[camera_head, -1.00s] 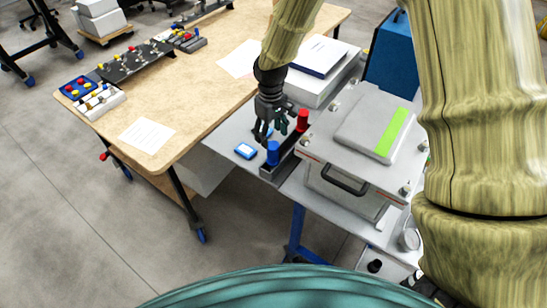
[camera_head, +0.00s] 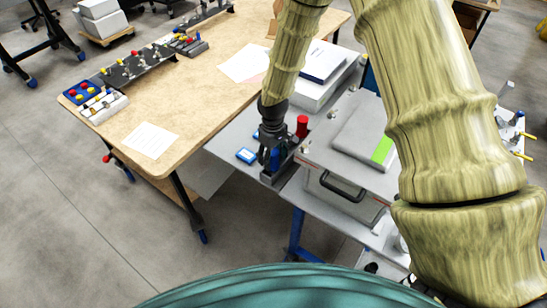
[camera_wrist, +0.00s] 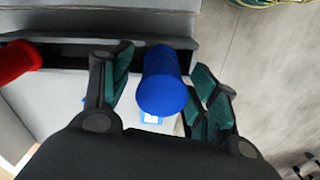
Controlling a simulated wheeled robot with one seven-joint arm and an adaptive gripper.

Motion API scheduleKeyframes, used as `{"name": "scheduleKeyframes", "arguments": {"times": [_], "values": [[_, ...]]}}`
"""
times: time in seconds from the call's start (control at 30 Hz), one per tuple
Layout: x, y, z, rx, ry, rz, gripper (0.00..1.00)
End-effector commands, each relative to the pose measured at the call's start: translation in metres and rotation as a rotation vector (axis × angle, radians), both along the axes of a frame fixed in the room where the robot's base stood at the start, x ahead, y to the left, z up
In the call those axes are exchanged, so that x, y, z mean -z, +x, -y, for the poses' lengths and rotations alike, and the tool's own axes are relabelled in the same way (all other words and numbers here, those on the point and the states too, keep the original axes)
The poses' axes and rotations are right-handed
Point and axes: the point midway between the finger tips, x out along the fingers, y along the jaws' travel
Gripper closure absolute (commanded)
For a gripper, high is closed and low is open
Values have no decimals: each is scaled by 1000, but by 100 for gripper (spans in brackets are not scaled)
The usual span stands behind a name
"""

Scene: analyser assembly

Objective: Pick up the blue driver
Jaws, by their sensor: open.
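The blue driver (camera_wrist: 163,82) stands in a dark holder (camera_wrist: 70,55), its round blue handle toward the camera in the wrist view. My gripper (camera_wrist: 160,98) is open, with one green-padded finger on each side of the blue handle. A gap shows on both sides, so the fingers appear apart from it. In the head view my gripper (camera_head: 270,160) is over the holder and the blue driver (camera_head: 275,158) is mostly hidden behind the fingers. The red driver (camera_head: 302,126) stands in the same holder, and it also shows at the left in the wrist view (camera_wrist: 18,62).
A small blue-and-white device (camera_head: 246,156) lies on the grey table left of the holder. A grey analyser case (camera_head: 345,190) with a black handle stands close on the right. A wooden table (camera_head: 190,90) with part racks and paper is at the left.

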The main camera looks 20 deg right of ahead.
Motion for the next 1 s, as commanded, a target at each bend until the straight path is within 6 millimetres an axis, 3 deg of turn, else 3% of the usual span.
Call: {"name": "scheduleKeyframes", "arguments": {"times": [0.3, 0.6, 0.93, 1.0], "values": [[22, 0, -1, -1, 0, 0, 40], [24, 0, -1, -1, 0, 1, 40], [24, 0, -1, 0, 0, 1, 100], [24, 0, 0, 0, 0, 1, 100]]}}
